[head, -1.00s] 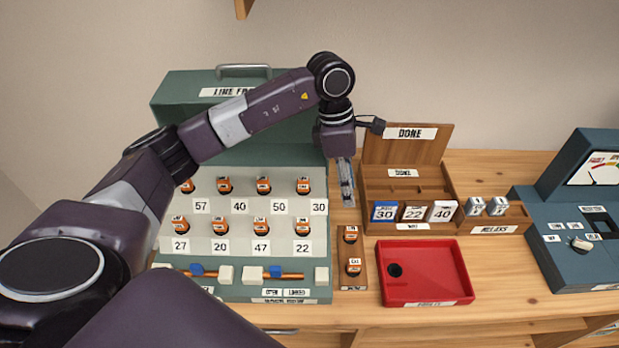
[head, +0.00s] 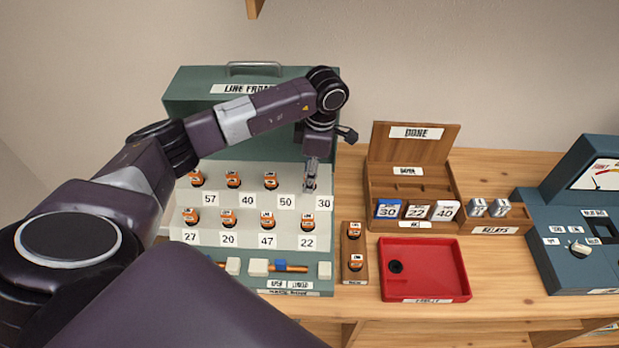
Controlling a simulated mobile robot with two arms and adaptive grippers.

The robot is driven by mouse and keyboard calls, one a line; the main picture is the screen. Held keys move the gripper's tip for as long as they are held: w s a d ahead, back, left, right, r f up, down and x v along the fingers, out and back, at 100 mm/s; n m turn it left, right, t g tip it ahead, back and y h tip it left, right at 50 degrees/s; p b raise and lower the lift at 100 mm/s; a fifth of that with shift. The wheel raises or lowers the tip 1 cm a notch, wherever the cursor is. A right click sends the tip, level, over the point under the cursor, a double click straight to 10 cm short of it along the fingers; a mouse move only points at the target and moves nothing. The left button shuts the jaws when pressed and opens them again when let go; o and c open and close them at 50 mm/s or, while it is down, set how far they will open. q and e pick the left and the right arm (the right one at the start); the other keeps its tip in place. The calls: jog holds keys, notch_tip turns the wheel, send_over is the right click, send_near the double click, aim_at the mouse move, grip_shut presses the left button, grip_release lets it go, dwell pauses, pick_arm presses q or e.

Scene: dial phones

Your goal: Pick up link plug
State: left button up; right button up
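Orange-and-black plugs stand in two rows on the sloped white face of the green line frame (head: 240,98). One upper plug (head: 270,180) sits above the label 50, and one lower plug (head: 307,221) sits above the label 22. Two more such plugs, an upper one (head: 354,231) and a lower one (head: 356,262), stand in a narrow wooden holder. No label that I can read says which is the link plug. My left gripper (head: 310,183) points down at the top-row spot above the label 30 and hides the plug there. Its finger gap is too small to judge. My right gripper is out of view.
A red tray (head: 430,284) lies right of the holder. Behind it is a wooden DONE box (head: 416,157) with numbered tags in front. Relays (head: 489,208) and a blue meter console (head: 565,236) stand at right.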

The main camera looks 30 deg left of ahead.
pick_arm(q)
grip_shut()
dwell(0.4)
jog(key=shift+r+b, duration=0.35)
jog(key=shift+r, duration=0.3)
notch_tip(320, 180, up, 8)
jog(key=shift+w+r+b, duration=0.1)
jog(key=shift+r+b, duration=0.1)
jog(key=shift+b, duration=0.9)
notch_tip(320, 180, up, 10)
jog(key=p, duration=0.1)
jog(key=shift+r, duration=0.1)
